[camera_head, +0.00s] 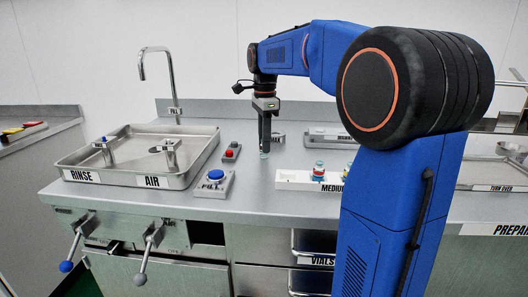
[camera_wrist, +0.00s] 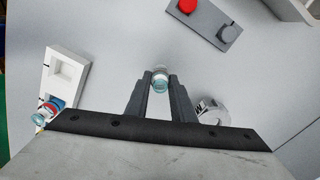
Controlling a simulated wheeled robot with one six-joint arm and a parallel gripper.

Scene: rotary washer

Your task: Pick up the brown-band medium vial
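A small vial (camera_wrist: 160,80) with a clear teal glass part sits between the two fingertips of my gripper (camera_wrist: 160,84) in the wrist view. The fingers close in on it from both sides. I cannot make out its band colour. In the head view, my gripper (camera_head: 265,142) points down over the counter, with the vial (camera_head: 264,155) at its tips. I cannot tell whether it touches the counter.
A rinse and air sink tray (camera_head: 192,172) with a tall tap stands at left. A blue push button (camera_head: 215,176) and a red button (camera_head: 230,150) stand between it and my gripper. A grey ring-shaped holder (camera_wrist: 212,111) lies right of my fingers. The counter around them is mostly clear.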

